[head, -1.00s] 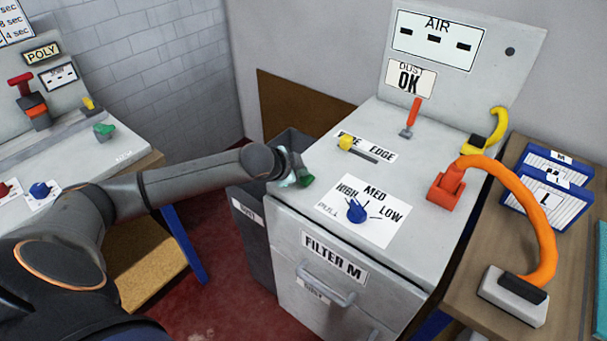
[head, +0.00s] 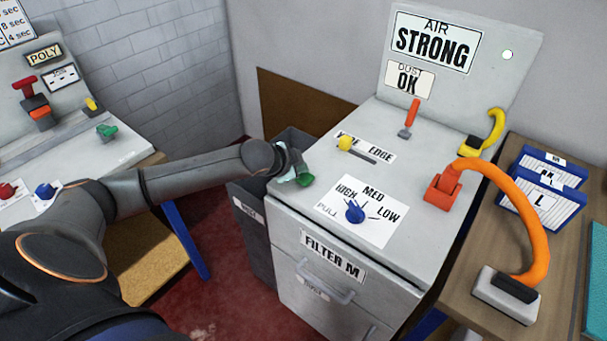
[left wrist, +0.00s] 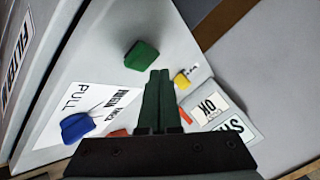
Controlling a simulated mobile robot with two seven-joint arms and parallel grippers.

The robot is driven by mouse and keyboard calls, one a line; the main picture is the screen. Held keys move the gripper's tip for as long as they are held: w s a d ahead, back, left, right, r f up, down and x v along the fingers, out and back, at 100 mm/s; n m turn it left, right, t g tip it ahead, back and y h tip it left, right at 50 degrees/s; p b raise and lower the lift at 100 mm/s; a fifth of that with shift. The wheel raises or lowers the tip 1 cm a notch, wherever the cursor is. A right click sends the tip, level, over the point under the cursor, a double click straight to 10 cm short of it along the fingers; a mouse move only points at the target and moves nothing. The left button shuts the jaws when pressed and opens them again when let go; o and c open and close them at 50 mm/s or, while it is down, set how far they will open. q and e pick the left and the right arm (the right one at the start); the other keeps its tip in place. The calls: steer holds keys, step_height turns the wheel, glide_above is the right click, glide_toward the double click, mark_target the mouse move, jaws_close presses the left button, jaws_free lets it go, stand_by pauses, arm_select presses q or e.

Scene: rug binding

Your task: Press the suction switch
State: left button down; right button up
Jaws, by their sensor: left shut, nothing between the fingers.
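The suction switch, a green rocker (head: 305,180), sits at the left edge of the grey cabinet's top; it also shows in the left wrist view (left wrist: 141,55). My left gripper (head: 293,174) is shut and empty right beside it. In the left wrist view its dark fingertips (left wrist: 160,75) are close to the green switch; I cannot tell whether they touch. The AIR display (head: 431,43) reads STRONG, and the round lamp (head: 507,55) beside it is lit white. My right gripper is out of view.
A blue knob (head: 355,212) on a LOW/MED/HIGH label, a yellow slider (head: 345,143) and a red lever (head: 411,114) stand on the cabinet top. An orange hose (head: 530,220) arches at right. A grey bin (head: 249,225) stands left of the cabinet.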

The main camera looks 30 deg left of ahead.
mark_target(301, 179)
arm_select(q)
steer(key=shift+r+p, duration=1.3)
steer(key=shift+p, duration=0.15)
step_height(301, 179, up, 3)
steer(key=shift+r, duration=0.2)
